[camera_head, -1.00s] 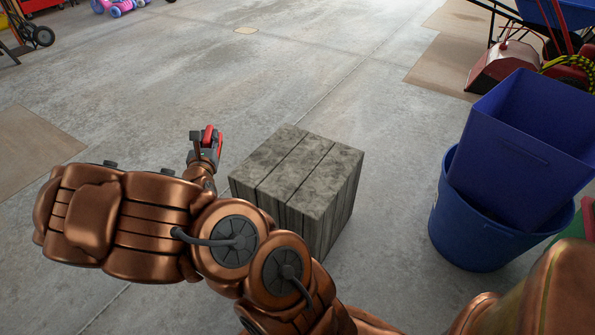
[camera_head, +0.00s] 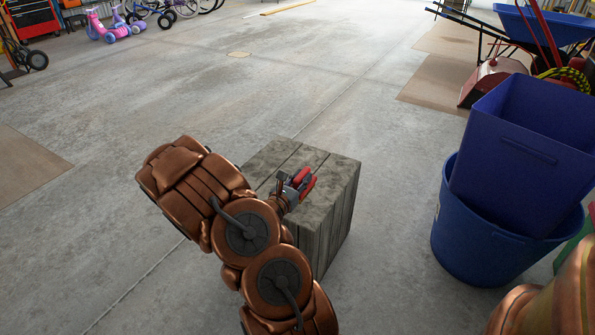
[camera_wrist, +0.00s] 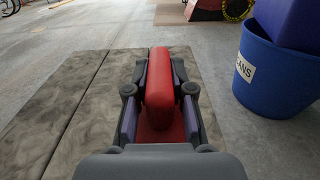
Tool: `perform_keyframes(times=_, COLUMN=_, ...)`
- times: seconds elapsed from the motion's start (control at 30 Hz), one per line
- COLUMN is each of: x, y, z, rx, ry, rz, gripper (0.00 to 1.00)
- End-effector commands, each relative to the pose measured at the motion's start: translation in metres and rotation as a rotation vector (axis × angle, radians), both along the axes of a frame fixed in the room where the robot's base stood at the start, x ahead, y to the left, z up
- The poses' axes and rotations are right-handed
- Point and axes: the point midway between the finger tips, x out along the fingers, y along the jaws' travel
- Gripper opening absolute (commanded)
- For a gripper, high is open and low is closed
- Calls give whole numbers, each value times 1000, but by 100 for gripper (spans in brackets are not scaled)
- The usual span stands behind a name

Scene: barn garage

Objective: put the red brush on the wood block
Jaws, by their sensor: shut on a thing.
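The wood block (camera_head: 336,178) is a grey, weathered cube of planks standing on the floor in the middle of the head view. Its plank top (camera_wrist: 75,107) fills the left and middle of the wrist view. My gripper (camera_head: 301,182) is over the block's top in the head view. It is shut on the red brush (camera_wrist: 160,85), which sits between both fingers and points away from the wrist. In the head view only a small red part of the brush (camera_head: 307,186) shows. I cannot tell whether the brush touches the block's top.
A blue bin (camera_head: 520,150) sits in a round blue tub (camera_head: 487,245) on the right; the tub shows in the wrist view (camera_wrist: 280,85). A blue wheelbarrow (camera_head: 541,27) stands at the back right. Toy scooters (camera_head: 110,27) stand at the back left. The concrete floor between is clear.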

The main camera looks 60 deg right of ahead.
Motion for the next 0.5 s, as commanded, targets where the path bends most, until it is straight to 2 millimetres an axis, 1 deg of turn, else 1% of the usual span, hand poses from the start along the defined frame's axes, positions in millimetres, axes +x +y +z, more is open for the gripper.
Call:
perform_keyframes(times=0.03, x=4, y=-9, z=-3, rx=-2, ry=-5, rz=-3, gripper=0)
perform_keyframes(times=0.1, x=13, y=-21, z=-4, rx=-1, ry=-8, rz=-2, gripper=0)
perform_keyframes(times=0.5, x=54, y=-82, z=-11, rx=-1, ry=-7, rz=0, gripper=0)
